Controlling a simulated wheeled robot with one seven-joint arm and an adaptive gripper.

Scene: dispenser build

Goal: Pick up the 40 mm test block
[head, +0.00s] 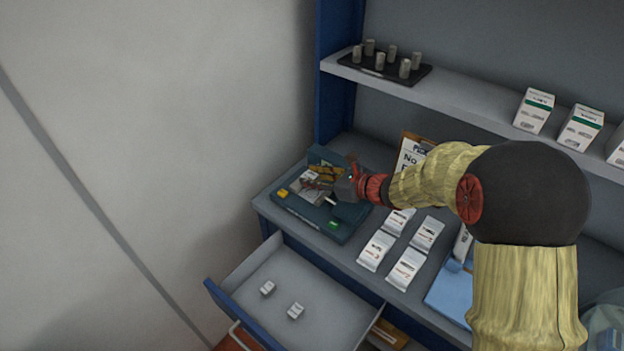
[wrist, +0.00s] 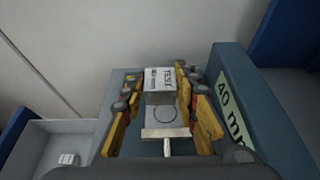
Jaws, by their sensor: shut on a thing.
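In the head view my gripper (head: 325,173) is over the teal fixture (head: 343,236) at the left end of the counter. The fixture's raised wall, with a label reading 40 mm (wrist: 232,103), stands right of the block in the wrist view. My fingers hide the block's sides, and I cannot tell whether its underside touches the fixture.
An open drawer (head: 315,323) below the counter holds two small white boxes (head: 268,288). Several white packets (head: 376,250) lie right of the fixture, before a clipboard (head: 411,153). The shelf above bears a black tray (head: 420,74) of grey cylinders and white cartons (head: 534,110).

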